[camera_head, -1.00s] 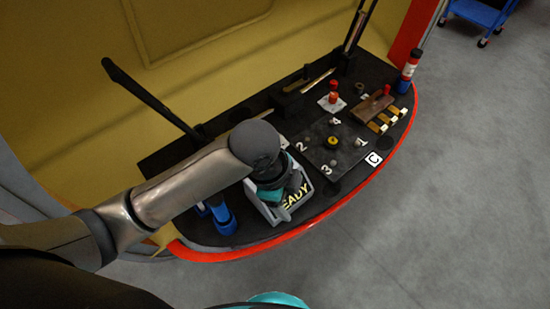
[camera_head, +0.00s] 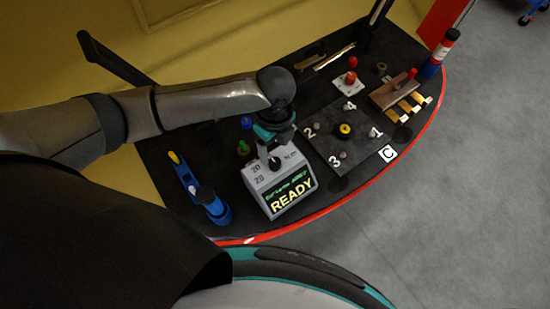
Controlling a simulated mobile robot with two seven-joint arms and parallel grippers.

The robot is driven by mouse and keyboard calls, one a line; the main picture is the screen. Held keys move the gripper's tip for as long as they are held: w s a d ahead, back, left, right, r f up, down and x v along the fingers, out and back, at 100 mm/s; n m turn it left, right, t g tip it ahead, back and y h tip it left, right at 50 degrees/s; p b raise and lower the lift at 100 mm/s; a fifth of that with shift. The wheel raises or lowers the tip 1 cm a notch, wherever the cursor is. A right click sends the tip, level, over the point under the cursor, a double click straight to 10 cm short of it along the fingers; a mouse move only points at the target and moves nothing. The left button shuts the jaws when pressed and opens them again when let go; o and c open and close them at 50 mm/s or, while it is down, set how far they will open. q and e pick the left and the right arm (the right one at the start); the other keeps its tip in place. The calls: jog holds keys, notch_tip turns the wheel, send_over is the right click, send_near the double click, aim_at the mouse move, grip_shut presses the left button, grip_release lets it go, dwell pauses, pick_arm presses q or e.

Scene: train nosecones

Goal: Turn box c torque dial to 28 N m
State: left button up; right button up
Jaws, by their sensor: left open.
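The grey torque box (camera_head: 290,190) stands on the dark bench, with a yellow READY sign on its front face. Its sloped top carries dial numbers that look like 20 and 28 and the mark N·m. A small dark dial knob (camera_head: 274,163) shows on that top. My left gripper (camera_head: 271,148) points down right above the knob, its jaws open; the arm and wrist hide part of the box top. I cannot tell whether the fingers touch the knob or where its pointer is. My right gripper is not in view.
A blue tool (camera_head: 200,190) lies left. A red button (camera_head: 351,77) and a wooden block (camera_head: 394,90) stand farther right.

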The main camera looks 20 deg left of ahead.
aim_at(275, 162)
pick_arm(q)
notch_tip(275, 162, down, 6)
jog(key=shift+f+b, duration=0.1)
jog(key=shift+b, duration=0.55)
jog(key=shift+f, duration=0.45)
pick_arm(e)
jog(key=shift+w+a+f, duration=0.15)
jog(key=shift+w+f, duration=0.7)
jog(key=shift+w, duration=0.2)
pick_arm(q)
jog(key=c, duration=0.4)
grip_shut()
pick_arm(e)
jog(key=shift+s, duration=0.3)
